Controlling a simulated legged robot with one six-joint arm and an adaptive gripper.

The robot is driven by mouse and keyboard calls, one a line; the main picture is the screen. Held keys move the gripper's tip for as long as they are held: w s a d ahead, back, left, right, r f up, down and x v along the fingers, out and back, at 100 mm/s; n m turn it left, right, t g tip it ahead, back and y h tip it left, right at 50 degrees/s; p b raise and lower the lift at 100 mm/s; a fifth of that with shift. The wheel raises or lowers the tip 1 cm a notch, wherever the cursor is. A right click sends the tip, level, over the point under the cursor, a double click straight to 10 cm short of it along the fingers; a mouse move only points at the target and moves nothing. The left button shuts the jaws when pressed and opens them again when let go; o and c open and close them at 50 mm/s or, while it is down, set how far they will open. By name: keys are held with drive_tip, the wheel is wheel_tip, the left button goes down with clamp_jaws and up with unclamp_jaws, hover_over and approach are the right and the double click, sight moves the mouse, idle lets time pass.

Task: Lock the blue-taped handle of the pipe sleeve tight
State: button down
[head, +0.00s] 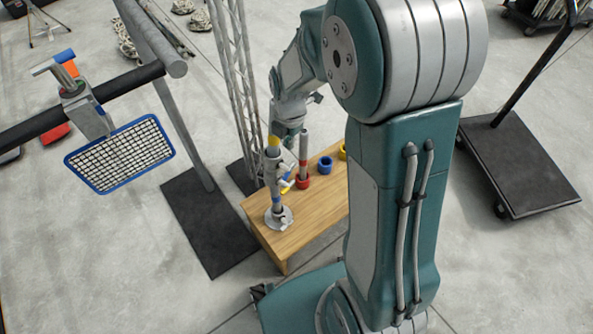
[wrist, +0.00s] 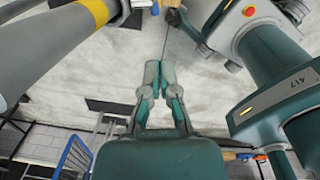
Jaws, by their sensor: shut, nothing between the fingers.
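The grey pipe sleeve (head: 275,180) stands upright on a round flange at the near left end of the wooden table, with a yellow band at its top. In the wrist view, a grey pipe with a yellow band (wrist: 45,50) fills the upper left, close to the camera. My gripper (wrist: 159,78) is shut and empty, its fingertips together and apart from that pipe. In the head view, my wrist is above and just behind the sleeve's top, and the fingers are mostly hidden.
The wooden table (head: 262,222) also holds a thinner pipe (head: 304,150) in a red ring (head: 302,182), a blue ring (head: 325,165) and a yellow ring. A lattice truss stands behind it. A blue-framed mesh (head: 120,155) hangs at left; a flat cart (head: 515,165) stands at right.

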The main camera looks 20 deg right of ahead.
hover_over(293, 164)
drive_tip(key=s+a, duration=0.3)
wheel_tip(293, 164, down, 9)
drive_tip(key=f, duration=0.1)
drive_tip(key=w+d+f, duration=0.1)
drive_tip(key=f, duration=0.1)
drive_tip(key=shift+w+d+f, duration=0.1)
drive_tip(key=shift+w+d, duration=0.2)
drive_tip(key=shift+w+d+f, duration=0.2)
drive_tip(key=shift+w+f, duration=0.15)
drive_tip(key=shift+f, duration=0.1)
drive_tip(key=shift+w+d+f, duration=0.15)
drive_tip(key=shift+f, duration=0.05)
drive_tip(key=shift+w+d+f, duration=0.25)
drive_tip(key=shift+d, duration=0.1)
drive_tip(key=shift+w+d+f, duration=0.15)
drive_tip(key=shift+d+f, duration=0.2)
idle(0.3)
